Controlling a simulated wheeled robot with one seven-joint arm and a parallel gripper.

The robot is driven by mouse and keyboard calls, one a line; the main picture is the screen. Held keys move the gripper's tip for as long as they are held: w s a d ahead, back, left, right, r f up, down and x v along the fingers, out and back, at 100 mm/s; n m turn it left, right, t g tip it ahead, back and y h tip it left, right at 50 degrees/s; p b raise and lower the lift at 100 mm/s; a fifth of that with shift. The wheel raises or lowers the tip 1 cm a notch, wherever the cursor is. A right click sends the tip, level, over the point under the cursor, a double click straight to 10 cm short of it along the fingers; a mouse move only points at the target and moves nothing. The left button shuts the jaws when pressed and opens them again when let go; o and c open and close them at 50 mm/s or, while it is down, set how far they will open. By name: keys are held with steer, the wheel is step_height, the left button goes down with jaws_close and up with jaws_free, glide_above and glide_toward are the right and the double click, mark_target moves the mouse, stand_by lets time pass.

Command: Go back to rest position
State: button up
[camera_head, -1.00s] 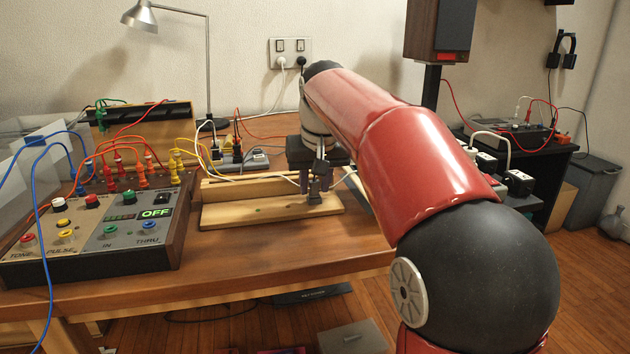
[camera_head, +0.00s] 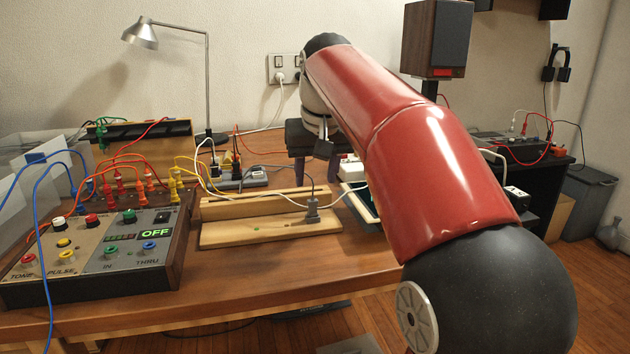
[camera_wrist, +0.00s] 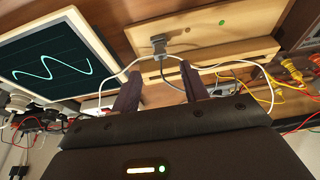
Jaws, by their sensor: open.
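My gripper (camera_head: 315,165) hangs over the back of the wooden bench, its two dark fingers apart with nothing between them. In the wrist view the fingers (camera_wrist: 160,88) are also spread and empty. A grey plug (camera_head: 312,210) with a cable stands on a light wooden board (camera_head: 230,234), a little in front of and below my gripper and apart from it. The plug shows in the wrist view too (camera_wrist: 159,46), beyond the fingertips. My red arm hides part of the bench's right side.
A control panel (camera_head: 130,240) reading OFF, with several coloured cables, stands at the left. A desk lamp (camera_head: 208,85) rises behind. A screen with a wave trace (camera_wrist: 55,62) is near the gripper. A speaker (camera_head: 438,40) stands at the back right. The bench front is clear.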

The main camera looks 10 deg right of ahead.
stand_by(0.3)
steer(key=shift+t, duration=0.4)
steer(key=s+f, duration=0.2)
steer(key=s, duration=0.2)
steer(key=s+f, duration=0.1)
steer(key=s, duration=0.3)
steer(key=s+f, duration=0.2)
steer(key=s, duration=0.2)
steer(key=shift+s+f, duration=0.1)
steer(key=shift+f, duration=0.25)
steer(key=s+f, duration=1.3)
steer(key=f, duration=0.1)
steer(key=shift+s+f+t, duration=0.15)
steer(key=shift+s+t, duration=0.05)
steer(key=shift+t, duration=0.2)
